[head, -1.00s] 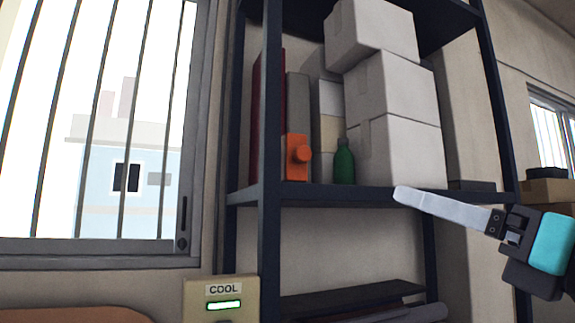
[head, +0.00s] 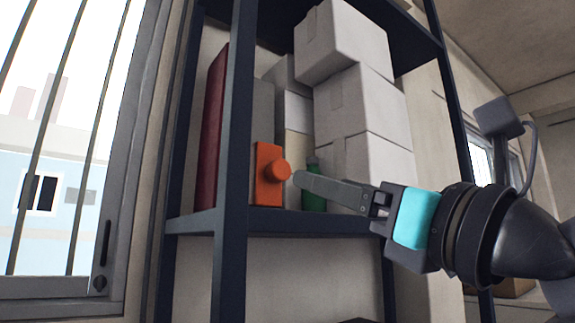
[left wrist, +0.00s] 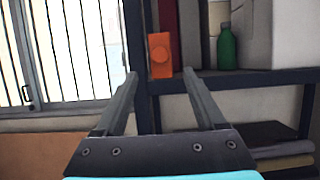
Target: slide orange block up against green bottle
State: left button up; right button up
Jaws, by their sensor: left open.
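The orange block (head: 267,186), with a round knob on its front, stands upright on the shelf; the left wrist view also shows it (left wrist: 159,66). The green bottle (head: 314,200) stands to its right, partly hidden behind my finger in the head view. The left wrist view shows the bottle (left wrist: 228,50) whole, with a clear gap between it and the block. My left gripper (head: 299,179) is open and empty in front of the shelf, its tips close to the knob in the head view. In the left wrist view, the fingertips (left wrist: 161,73) straddle the block's lower part. My right gripper is out of view.
The dark shelf board (head: 290,223) runs under block and bottle, with a dark post (head: 232,150) just left of the block. White boxes (head: 365,170) are stacked right of the bottle. A dark red upright item (head: 212,130) stands at left. A barred window (head: 60,150) is further left.

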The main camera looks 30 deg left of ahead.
aim_at(283, 169)
pick_arm(q)
jog(key=p+x, duration=0.2)
jog(key=x, duration=0.6)
jog(key=shift+a+r+p, duration=0.2)
jog(key=shift+a+p, duration=0.05)
jog(key=shift+p, duration=0.05)
jog(key=shift+w+a+r, duration=0.15)
jog(key=shift+w+a, duration=0.15)
jog(key=shift+a, duration=0.25)
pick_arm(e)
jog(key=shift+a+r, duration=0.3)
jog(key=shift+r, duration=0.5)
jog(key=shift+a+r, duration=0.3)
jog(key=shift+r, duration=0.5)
pick_arm(q)
jog(key=shift+c, duration=0.2)
grip_shut()
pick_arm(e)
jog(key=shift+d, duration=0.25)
